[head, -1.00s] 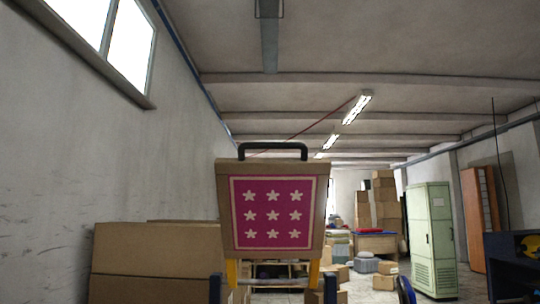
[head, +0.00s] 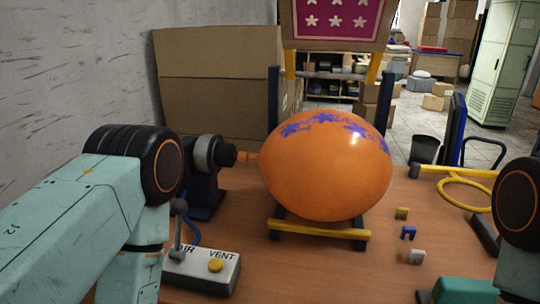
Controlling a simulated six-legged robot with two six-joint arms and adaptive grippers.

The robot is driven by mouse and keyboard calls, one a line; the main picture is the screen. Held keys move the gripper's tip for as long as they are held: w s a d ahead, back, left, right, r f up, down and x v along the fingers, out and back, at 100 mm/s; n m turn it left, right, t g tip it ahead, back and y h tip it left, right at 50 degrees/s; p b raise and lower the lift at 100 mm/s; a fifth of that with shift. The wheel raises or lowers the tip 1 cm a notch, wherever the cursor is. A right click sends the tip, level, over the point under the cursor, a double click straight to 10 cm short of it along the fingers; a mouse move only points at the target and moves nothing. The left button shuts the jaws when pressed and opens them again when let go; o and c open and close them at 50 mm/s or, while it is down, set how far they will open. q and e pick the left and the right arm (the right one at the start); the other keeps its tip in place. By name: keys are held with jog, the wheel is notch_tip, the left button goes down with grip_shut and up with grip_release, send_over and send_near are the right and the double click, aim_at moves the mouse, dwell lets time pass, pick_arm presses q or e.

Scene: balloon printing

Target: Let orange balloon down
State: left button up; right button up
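The orange balloon (head: 325,175) is large and inflated, with blue-purple star prints across its top. It rests above a cradle with a yellow front bar (head: 318,234). Its neck points left and meets the dark nozzle (head: 228,156) of a pump unit (head: 203,185). My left arm is left of the box and my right arm is at the right edge. I see neither gripper's fingers.
A pink star-printed panel (head: 336,18) in a frame with blue posts stands behind the balloon. Small yellow, blue and grey clips (head: 408,233) lie to the right, near a yellow ring (head: 466,194). A teal and dark piece (head: 466,290) sits at bottom right. Cardboard boxes (head: 215,75) stand behind.

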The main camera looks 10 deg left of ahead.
pick_arm(q)
grip_shut()
dwell(1.3)
